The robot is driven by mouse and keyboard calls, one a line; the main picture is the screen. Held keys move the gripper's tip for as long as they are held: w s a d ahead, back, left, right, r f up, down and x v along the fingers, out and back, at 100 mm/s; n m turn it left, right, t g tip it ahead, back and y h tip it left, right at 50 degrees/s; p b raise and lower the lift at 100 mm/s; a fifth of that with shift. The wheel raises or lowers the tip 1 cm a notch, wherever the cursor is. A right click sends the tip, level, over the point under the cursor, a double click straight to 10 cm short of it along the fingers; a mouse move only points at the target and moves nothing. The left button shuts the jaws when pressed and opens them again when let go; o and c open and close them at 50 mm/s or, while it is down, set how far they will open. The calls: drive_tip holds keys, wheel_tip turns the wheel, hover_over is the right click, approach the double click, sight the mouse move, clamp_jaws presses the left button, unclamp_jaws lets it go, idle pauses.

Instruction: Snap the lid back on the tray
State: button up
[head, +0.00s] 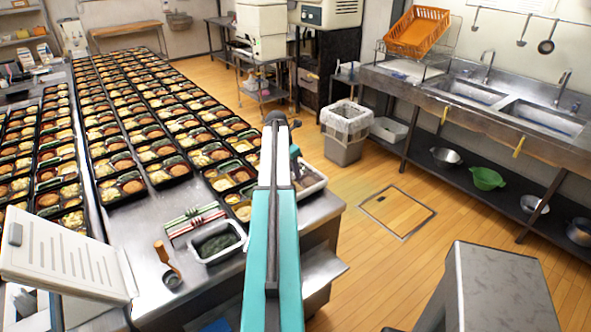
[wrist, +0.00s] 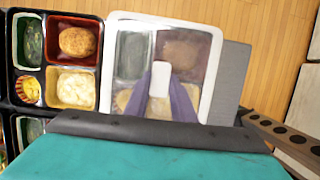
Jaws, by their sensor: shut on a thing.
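In the wrist view, a clear lid with a white rim (wrist: 206,60) lies over a tray. Dark green food, a brown patty and pale yellow food show blurred through it. My gripper (wrist: 161,82) is at the middle of the lid, its two purple fingers shut on the lid's small white upright handle (wrist: 160,76). The lid hides the tray's edges, so I cannot tell whether it is seated all round or slightly raised. In the head view, my arm hides most of the gripper; part of the pale lid rim (head: 318,182) shows to its right.
An open black bento tray (wrist: 100,60) stands close on the lid's left. The grey tabletop (wrist: 233,70) ends just to the right, with wooden floor beyond. In the head view, rows of filled trays cover the table, and a tub of greens (head: 217,243) stands left of my arm.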

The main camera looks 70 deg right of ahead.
drive_tip(key=shift+f, duration=0.15)
idle(0.3)
drive_tip(key=o, duration=1)
drive_tip(key=shift+o, duration=1)
drive_tip(key=o, duration=0.4)
drive_tip(key=shift+w, duration=0.1)
drive_tip(key=shift+r+p, duration=2.55)
drive_tip(key=shift+r, duration=1.5)
